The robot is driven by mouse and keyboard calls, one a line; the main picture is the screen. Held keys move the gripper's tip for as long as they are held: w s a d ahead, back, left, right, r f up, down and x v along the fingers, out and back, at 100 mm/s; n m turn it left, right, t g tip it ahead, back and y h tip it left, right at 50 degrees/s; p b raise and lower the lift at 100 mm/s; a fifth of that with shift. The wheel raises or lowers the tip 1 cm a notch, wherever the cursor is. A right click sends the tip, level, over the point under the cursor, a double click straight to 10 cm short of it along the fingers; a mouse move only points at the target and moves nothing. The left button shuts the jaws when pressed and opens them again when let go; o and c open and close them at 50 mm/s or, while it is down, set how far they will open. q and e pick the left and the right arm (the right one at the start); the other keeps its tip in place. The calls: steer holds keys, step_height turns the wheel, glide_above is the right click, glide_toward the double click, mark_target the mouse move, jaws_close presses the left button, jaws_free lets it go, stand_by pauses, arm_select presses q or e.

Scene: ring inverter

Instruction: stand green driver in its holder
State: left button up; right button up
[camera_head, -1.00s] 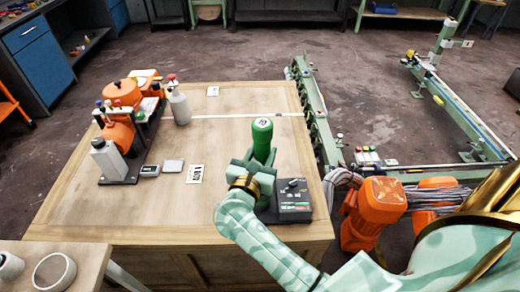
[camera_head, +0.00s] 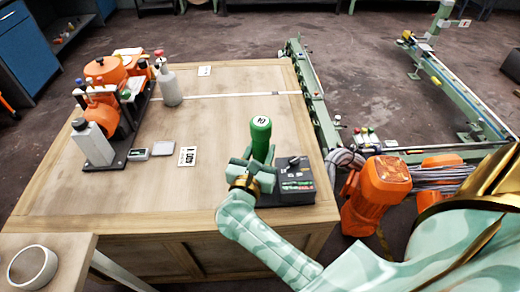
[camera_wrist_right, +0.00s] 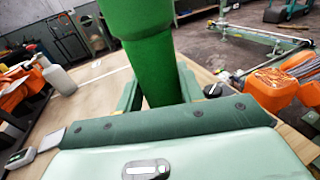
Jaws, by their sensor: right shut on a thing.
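The green driver (camera_head: 261,138) stands roughly upright, with a pale mark on its top end. My right gripper (camera_head: 254,168) is shut around it, left of a black box with a knob (camera_head: 294,182) near the table's front right. In the right wrist view, the thick green handle (camera_wrist_right: 152,50) rises between the fingers (camera_wrist_right: 158,92). Its lower end is hidden by my gripper and wrist, so I cannot tell whether it touches anything. I cannot make out a holder for it for certain. My left gripper is out of view.
The wooden table (camera_head: 225,120) is clear in its middle. A dark rack (camera_head: 136,135) with bottles, orange tools and colored caps stands at the left. A white label (camera_head: 187,156) and small flat devices lie beside it. A green rail (camera_head: 312,100) runs along the right edge.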

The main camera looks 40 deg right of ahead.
steer(key=shift+f, duration=0.1)
stand_by(0.4)
steer(key=o, duration=1.2)
steer(key=shift+f, duration=0.1)
